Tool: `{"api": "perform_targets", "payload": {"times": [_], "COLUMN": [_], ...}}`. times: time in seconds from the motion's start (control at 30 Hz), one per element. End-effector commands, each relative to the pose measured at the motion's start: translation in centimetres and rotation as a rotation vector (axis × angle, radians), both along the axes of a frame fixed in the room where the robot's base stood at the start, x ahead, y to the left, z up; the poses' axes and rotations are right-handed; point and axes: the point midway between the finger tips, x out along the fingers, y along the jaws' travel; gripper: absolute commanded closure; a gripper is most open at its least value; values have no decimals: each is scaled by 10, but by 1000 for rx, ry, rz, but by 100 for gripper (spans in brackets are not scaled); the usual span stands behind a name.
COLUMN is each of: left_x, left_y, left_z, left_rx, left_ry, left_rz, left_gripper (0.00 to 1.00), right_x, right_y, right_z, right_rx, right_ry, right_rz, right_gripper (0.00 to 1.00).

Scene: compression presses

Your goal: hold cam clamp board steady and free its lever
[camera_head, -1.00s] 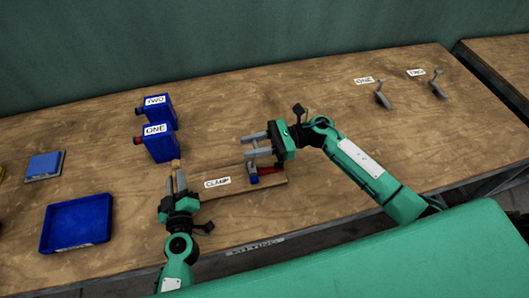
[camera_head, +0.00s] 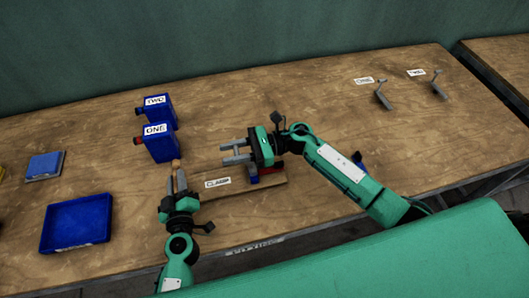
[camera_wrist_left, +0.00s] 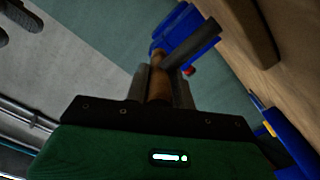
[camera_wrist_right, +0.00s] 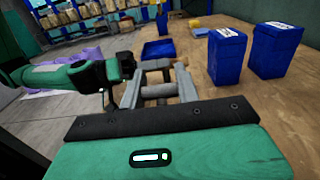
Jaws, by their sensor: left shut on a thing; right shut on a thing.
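The cam clamp board (camera_head: 245,189) is a wooden plank labelled CLAMP, lying flat near the table's front edge. Its round wooden grip (camera_head: 176,162) is at the left end and also shows in the left wrist view (camera_wrist_left: 160,78). My left gripper (camera_head: 175,181) is shut on that grip. A blue block (camera_head: 253,179) and a red part (camera_head: 268,173) sit at the board's right end, partly hidden by my right gripper. My right gripper (camera_head: 228,154) is shut above the board. In the right wrist view a grey lever bar (camera_wrist_right: 158,91) lies between its fingers.
Two blue presses, ONE (camera_head: 159,145) and TWO (camera_head: 158,108), stand behind the board's left end. A blue tray (camera_head: 76,224) and blue pad (camera_head: 44,166) lie at left. Two grey levers (camera_head: 382,96) are at back right.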

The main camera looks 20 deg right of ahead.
Motion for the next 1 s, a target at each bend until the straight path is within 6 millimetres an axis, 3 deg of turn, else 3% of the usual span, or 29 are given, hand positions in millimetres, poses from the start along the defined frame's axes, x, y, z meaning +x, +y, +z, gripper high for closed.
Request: {"api": "perform_targets", "payload": {"times": [0.23,0.27,0.37,0.73,0.87,1.0], "left_x": [-1,-1,-1,-1,-1,-1], "left_y": [-3,-3,-2,-1,0,0], "left_z": [-2,-2,-2,-2,-2,-2], "left_rx": [-4,-4,-4,-2,-2,-2], "left_ry": [4,3,3,3,4,4], "left_rz": [-7,-7,-6,-2,-1,-1], "left_gripper": [100,100,100,100,100,100], "right_x": [-2,-1,-1,0,0,-1], "right_y": [12,12,11,5,-14,-44], "right_z": [-10,-10,-9,-8,-9,-9], "right_rx": [-2,-3,-3,-3,-5,-6], "right_ry": [6,5,4,3,2,4], "right_rz": [2,2,2,0,-3,-2], "right_gripper": [95,62,42,42,42,42]}}
